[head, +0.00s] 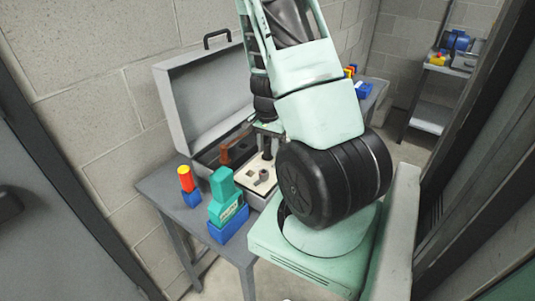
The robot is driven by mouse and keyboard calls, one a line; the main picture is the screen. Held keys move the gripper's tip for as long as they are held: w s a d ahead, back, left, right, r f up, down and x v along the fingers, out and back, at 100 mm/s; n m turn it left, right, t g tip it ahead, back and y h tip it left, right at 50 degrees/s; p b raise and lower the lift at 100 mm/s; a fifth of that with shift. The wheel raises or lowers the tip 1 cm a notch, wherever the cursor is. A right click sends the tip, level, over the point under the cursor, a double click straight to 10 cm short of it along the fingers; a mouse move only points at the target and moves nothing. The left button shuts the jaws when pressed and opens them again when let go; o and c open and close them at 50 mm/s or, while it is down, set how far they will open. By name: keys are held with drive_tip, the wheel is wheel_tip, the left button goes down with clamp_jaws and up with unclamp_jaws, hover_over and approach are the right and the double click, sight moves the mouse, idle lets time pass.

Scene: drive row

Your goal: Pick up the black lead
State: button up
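I cannot clearly make out the black lead. A dark upright shape shows under my wrist, and I cannot tell whether it is a finger or part of a lead. My gripper (267,150) points down over the open grey case (170,110), above a pale panel (258,178) with small fittings on it. My own arm and base cover the right part of the case. The fingers are too small and too hidden to show whether they are open or shut.
The case stands on a grey table (160,187). At its front left are a red and yellow piece on a blue block (192,198) and a teal bottle (224,190) in a blue holder (229,224). A shelf (433,118) with blue equipment stands at the back right.

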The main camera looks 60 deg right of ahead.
clamp_jaws()
